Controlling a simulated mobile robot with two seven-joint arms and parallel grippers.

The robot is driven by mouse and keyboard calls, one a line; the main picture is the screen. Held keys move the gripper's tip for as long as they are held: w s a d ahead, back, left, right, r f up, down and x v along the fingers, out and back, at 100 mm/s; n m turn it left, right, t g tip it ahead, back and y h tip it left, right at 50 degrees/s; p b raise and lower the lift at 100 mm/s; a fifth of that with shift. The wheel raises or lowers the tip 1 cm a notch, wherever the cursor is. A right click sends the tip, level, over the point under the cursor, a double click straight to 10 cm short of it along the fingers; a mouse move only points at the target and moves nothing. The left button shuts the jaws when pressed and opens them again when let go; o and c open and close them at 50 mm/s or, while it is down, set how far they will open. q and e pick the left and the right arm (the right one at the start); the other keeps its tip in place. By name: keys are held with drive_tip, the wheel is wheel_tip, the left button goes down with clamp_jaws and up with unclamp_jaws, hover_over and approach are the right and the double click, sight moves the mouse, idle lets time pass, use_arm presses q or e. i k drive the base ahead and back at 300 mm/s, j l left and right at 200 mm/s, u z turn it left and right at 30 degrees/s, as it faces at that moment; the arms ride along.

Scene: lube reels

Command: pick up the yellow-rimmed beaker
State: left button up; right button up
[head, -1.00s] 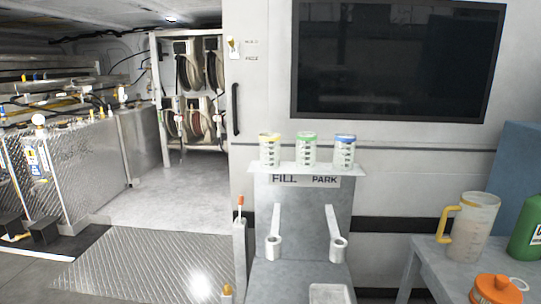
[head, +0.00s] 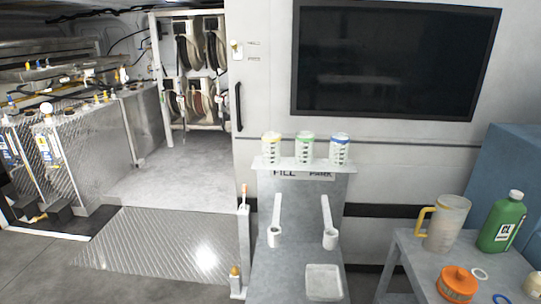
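The yellow-rimmed beaker (head: 271,148) stands upright on a narrow shelf (head: 262,163) at the top of a grey stand. It is the leftmost of three similar clear beakers with dark markings. A green-rimmed beaker (head: 305,148) stands beside it, and a blue-rimmed beaker (head: 340,149) stands at the right end. Small gaps separate the three. Neither of my grippers shows in the head view.
Below the shelf, the stand has two arms with ring ends (head: 274,237) and a square tray (head: 324,283). At right, a grey table (head: 408,262) holds a yellow-handled jug (head: 446,224), a green bottle (head: 503,224) and an orange-lidded container (head: 458,284). Open floor lies left.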

sight(272, 140)
drive_tip(key=k+z, duration=0.35)
drive_tip(key=k+l+z, duration=0.1)
drive_tip(key=z, duration=0.25)
drive_tip(key=i+j+z, duration=0.1)
drive_tip(key=z, duration=0.35)
drive_tip(key=j+z, duration=0.4)
drive_tip(key=i+j+z, duration=0.1)
drive_tip(key=z, duration=0.35)
drive_tip(key=i+j, duration=0.1)
drive_tip(key=j, duration=2.25)
drive_tip(key=i, duration=0.05)
